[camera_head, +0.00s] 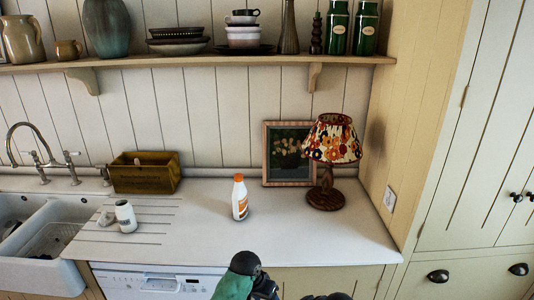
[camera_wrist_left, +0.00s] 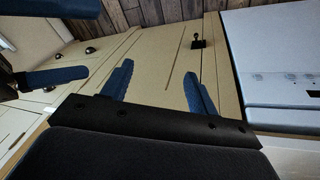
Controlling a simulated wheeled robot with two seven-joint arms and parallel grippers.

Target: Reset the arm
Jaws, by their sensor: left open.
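My left gripper (camera_wrist_left: 158,70) shows in the left wrist view with its two blue fingers apart and nothing between them. It points at the cupboard fronts and wooden floor, away from the counter objects. A second pair of blue fingers, my right gripper (camera_wrist_left: 90,40), shows at the left edge of that view, spread apart and empty. In the head view, only dark and green parts of my arms show at the bottom edge; the fingers are hidden there.
The white counter (camera_head: 330,245) holds a white-and-orange bottle (camera_head: 240,200), a lamp (camera_head: 331,140), a picture frame (camera_head: 280,179), a wooden box (camera_head: 146,174) and a white jar (camera_head: 125,216). A sink (camera_head: 50,273) is at left. A dishwasher (camera_head: 150,284) is below the counter.

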